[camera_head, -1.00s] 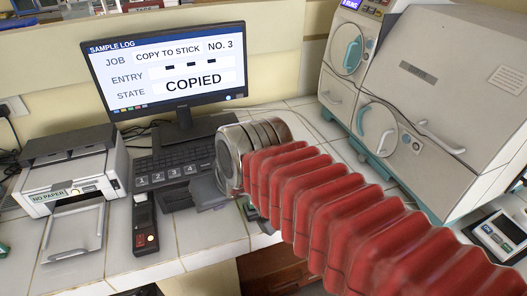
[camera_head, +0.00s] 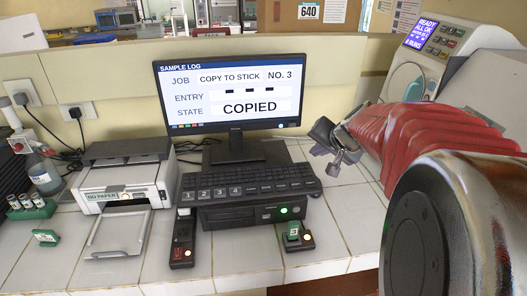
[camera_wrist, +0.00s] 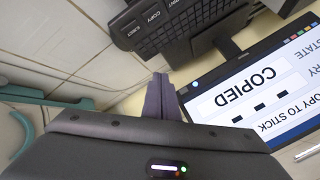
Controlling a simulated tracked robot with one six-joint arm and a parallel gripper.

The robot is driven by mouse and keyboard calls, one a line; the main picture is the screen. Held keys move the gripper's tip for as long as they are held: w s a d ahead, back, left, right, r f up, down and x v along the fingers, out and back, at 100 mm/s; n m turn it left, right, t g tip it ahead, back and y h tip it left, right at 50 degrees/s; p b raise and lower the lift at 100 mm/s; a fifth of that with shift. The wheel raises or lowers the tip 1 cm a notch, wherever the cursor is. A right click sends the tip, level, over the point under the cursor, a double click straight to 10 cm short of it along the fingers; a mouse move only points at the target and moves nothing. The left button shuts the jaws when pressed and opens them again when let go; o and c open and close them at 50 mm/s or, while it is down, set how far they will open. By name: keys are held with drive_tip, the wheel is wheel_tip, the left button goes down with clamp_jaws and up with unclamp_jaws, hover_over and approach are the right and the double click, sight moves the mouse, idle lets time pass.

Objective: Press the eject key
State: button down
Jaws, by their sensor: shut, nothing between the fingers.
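The eject key (camera_wrist: 128,29) is a dark key lettered EJECT, upside down in the wrist view. It sits beside the COPY key (camera_wrist: 153,16) at the end of the black keyboard (camera_wrist: 185,25). In the head view the keyboard (camera_head: 245,188) lies below the monitor (camera_head: 232,100), which reads COPY TO STICK, NO. 3, COPIED. My gripper (camera_head: 335,160) is raised to the right of the monitor, apart from the keyboard. In the wrist view its dark fingers (camera_wrist: 161,80) are together and empty, with the key beyond them.
A black drive box (camera_head: 240,213) with a green light stands below the keyboard. A printer (camera_head: 125,185) stands left; a large grey machine (camera_head: 490,75) stands right.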

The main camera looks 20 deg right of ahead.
sight(312, 186)
idle(0.3)
drive_tip(key=shift+f, duration=4.4)
drive_tip(key=shift+f, duration=0.75)
drive_tip(key=shift+r, duration=0.8)
drive_tip(key=shift+r, duration=0.15)
drive_tip(key=shift+r, duration=2.35)
